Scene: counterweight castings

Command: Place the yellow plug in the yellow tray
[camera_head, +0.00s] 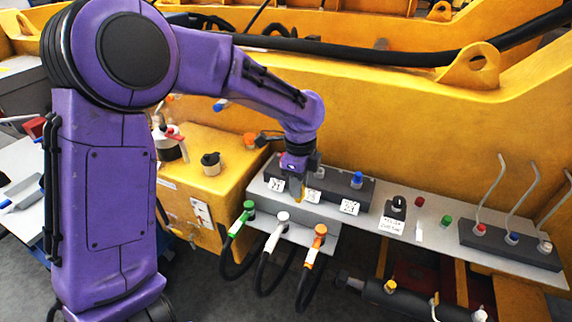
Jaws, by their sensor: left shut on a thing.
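My left gripper (298,178) reaches down from the purple arm over the dark block on the grey shelf. It is shut on a small yellow piece, which looks like the yellow plug (297,190), its lower end showing below the fingers. The plug's upper part is hidden by the gripper. I cannot tell whether its lower end touches the block or is apart from it. I cannot make out a tray that is clearly yellow. My right gripper is not in view.
The dark block (334,186) carries a white plug (319,172), a blue plug (357,179) and white labels. Green, white and orange connectors with black cables stand in front. A yellow box (190,185) stands left. Another dark block (510,246) with hooked rods stands right.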

